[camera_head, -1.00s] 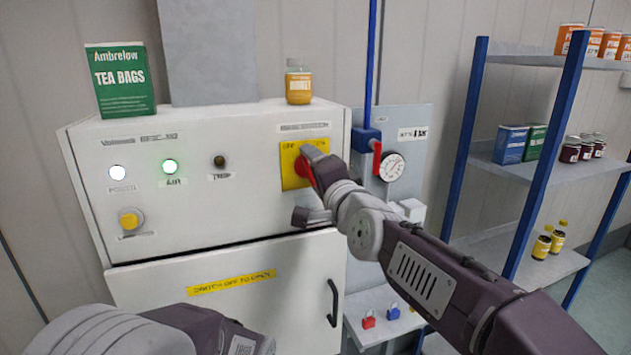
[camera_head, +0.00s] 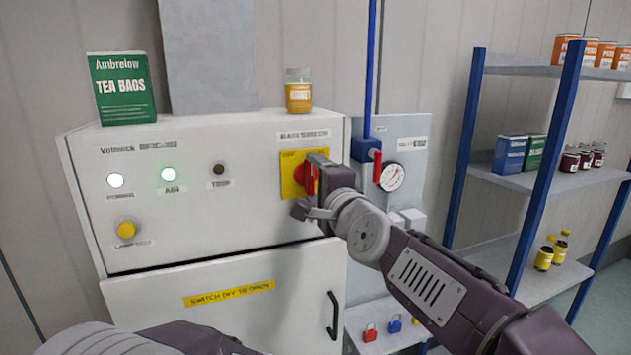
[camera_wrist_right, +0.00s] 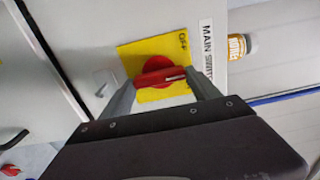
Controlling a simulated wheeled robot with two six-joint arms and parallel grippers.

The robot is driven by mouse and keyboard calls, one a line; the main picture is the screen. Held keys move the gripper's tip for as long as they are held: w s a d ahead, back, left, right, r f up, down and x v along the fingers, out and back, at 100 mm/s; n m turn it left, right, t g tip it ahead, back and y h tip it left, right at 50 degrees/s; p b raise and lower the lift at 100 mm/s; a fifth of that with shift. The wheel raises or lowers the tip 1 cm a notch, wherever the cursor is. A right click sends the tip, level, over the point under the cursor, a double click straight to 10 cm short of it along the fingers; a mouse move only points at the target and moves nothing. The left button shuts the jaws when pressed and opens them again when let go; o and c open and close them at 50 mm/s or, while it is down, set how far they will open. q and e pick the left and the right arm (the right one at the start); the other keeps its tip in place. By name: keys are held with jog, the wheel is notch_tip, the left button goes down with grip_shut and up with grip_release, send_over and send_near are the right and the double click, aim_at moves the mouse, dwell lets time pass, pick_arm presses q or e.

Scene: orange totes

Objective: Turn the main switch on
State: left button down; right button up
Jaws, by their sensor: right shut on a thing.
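The main switch is a red rotary handle (camera_head: 309,180) on a yellow plate (camera_head: 290,180), on the upper right of a white cabinet front. In the right wrist view the red handle (camera_wrist_right: 158,77) lies between both fingers, with a pale mark at its right end. The word OFF shows on the plate (camera_wrist_right: 182,43). In the head view the handle stands roughly upright. My right gripper (camera_head: 309,186) is shut on the handle; its fingers partly hide the plate's right side. My left arm shows at the bottom of the head view, its gripper out of sight.
The cabinet (camera_head: 220,200) has a lit white lamp (camera_head: 116,180), a lit green lamp (camera_head: 168,174), a dark lamp (camera_head: 218,169) and a yellow button (camera_head: 126,230). A gauge (camera_head: 392,176) and red-handled valve (camera_head: 377,167) are close right of my right gripper. Shelves (camera_head: 530,180) stand farther right.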

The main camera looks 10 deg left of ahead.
jog(key=o, duration=1.4)
jog(key=shift+w+a, duration=0.1)
jog(key=shift+a, duration=0.05)
jog(key=b+v, duration=0.1)
jog(key=v, duration=0.8)
